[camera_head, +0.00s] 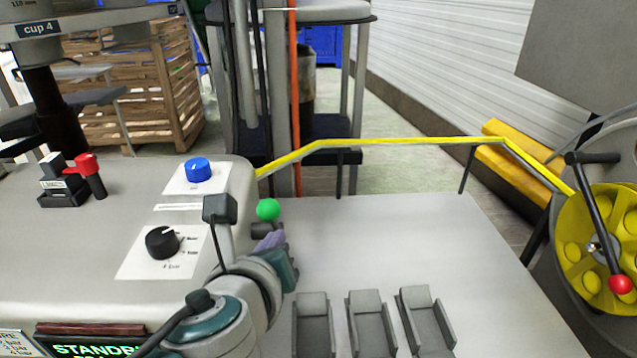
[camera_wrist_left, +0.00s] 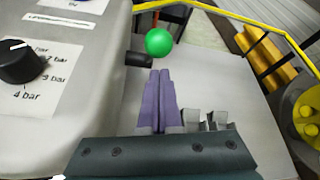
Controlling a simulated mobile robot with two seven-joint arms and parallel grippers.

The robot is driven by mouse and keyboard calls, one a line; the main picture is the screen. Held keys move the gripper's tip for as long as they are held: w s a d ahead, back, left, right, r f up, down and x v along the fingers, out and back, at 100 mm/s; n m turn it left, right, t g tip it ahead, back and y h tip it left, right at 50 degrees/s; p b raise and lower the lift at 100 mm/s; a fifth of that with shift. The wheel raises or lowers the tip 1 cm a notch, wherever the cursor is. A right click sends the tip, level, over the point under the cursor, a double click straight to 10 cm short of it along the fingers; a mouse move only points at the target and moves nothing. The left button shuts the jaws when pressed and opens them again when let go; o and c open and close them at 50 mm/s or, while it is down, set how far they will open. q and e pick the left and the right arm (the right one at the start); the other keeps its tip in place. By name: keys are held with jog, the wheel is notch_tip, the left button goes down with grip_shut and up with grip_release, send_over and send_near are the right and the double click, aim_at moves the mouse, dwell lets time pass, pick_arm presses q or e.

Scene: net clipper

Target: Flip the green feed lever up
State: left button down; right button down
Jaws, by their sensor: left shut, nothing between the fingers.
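The green feed lever shows as a green ball knob (camera_head: 268,209) beside the right side of the grey machine housing (camera_head: 100,225). A short dark stub shows just below the knob. In the left wrist view the knob (camera_wrist_left: 159,42) is ahead of the fingers, with the dark stub (camera_wrist_left: 139,59) at its lower left. My left gripper (camera_head: 268,239) has its purple fingers together and empty, just below the knob. Its fingertips (camera_wrist_left: 159,73) appear apart from the knob, though the depth gap is hard to judge. My right gripper is not in view.
A blue button (camera_head: 198,169), a black pressure dial (camera_head: 162,242) and a red-knobbed lever (camera_head: 88,166) are on the housing. A yellow rail (camera_head: 390,141) runs behind the grey table (camera_head: 400,240). Grey holders (camera_head: 366,310) stand in front. A yellow wheel (camera_head: 575,240) is at right.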

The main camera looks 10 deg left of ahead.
pick_arm(q)
jog(key=shift+w+a+r+p, duration=0.2)
jog(key=shift+w+r+p, duration=0.4)
jog(key=shift+r, duration=0.25)
